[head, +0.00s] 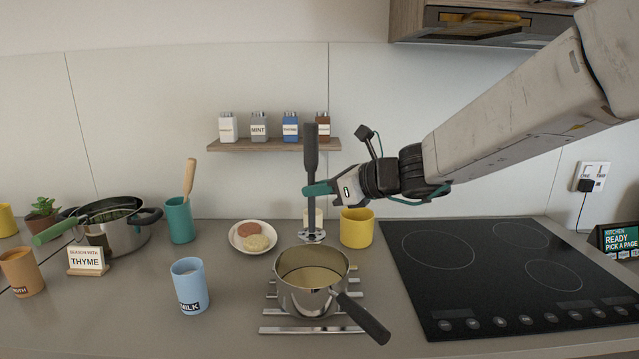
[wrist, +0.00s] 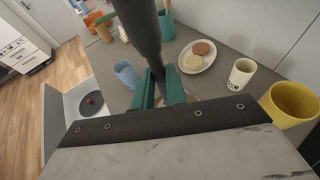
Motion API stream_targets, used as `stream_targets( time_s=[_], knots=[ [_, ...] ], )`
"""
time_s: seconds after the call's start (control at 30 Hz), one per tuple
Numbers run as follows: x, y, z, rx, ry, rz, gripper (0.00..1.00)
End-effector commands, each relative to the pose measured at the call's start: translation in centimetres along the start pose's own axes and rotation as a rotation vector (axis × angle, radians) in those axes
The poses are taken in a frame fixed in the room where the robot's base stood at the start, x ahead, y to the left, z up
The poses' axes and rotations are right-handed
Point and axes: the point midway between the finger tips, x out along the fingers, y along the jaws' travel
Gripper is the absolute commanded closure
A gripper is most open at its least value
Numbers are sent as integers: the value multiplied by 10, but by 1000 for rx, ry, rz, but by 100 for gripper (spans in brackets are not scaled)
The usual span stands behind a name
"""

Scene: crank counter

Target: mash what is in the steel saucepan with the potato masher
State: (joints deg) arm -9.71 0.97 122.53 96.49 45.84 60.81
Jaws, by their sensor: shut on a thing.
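The steel saucepan (head: 289,301) stands on a rack of metal bars at the front middle of the counter. It has a yellowish content (head: 312,277), and its dark handle points to the front right. My gripper (head: 320,189) is shut on the dark handle of the potato masher (head: 310,150), which is upright. The masher's steel head (head: 312,237) shows just above the saucepan's far rim; it is clear of the content. In the wrist view the masher's handle (wrist: 139,30) rises between the green fingers of my gripper (wrist: 161,88); the saucepan is hidden there.
A yellow cup (head: 356,228), a pale cup (head: 318,217) and a plate of patties (head: 237,240) stand behind the saucepan. A blue milk cup (head: 189,288) is left of it, a black hob (head: 470,270) right. A spice shelf (head: 270,146) is on the wall behind the masher.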

Motion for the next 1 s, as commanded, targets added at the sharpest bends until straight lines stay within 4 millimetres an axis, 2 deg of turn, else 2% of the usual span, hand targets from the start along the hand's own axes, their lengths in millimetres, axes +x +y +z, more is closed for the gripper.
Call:
stream_targets(
  time_s=[1.0],
  knots=[
    [29,-2,-93,4,1,-3,100]
  ],
)
